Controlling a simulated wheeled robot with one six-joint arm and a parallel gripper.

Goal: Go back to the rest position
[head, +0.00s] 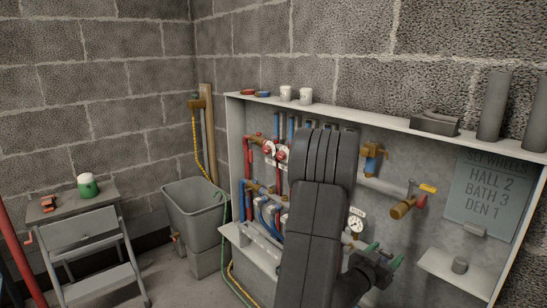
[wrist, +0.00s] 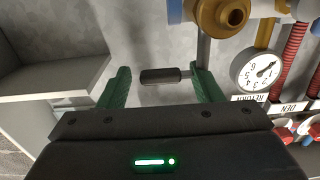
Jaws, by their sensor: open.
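My gripper (head: 385,257) is at the lower right of the head view, in front of the open manifold cabinet (head: 395,165). Its green fingers are apart. In the wrist view my gripper (wrist: 163,86) is also open, with its fingers spread wide. A short dark bar (wrist: 160,76) shows between the fingertips against the grey panel; I cannot tell how far beyond them it is. No held thing shows in the jaws. My arm hides the middle of the cabinet in the head view.
A pressure gauge (head: 355,225) and red and blue pipes (head: 248,165) are in the cabinet; the gauge is also in the wrist view (wrist: 258,70). A sign (head: 488,195) lists wheel settings. A small shelf (head: 440,265) juts out at right. A grey bin (head: 196,207) and step stool (head: 85,240) stand left.

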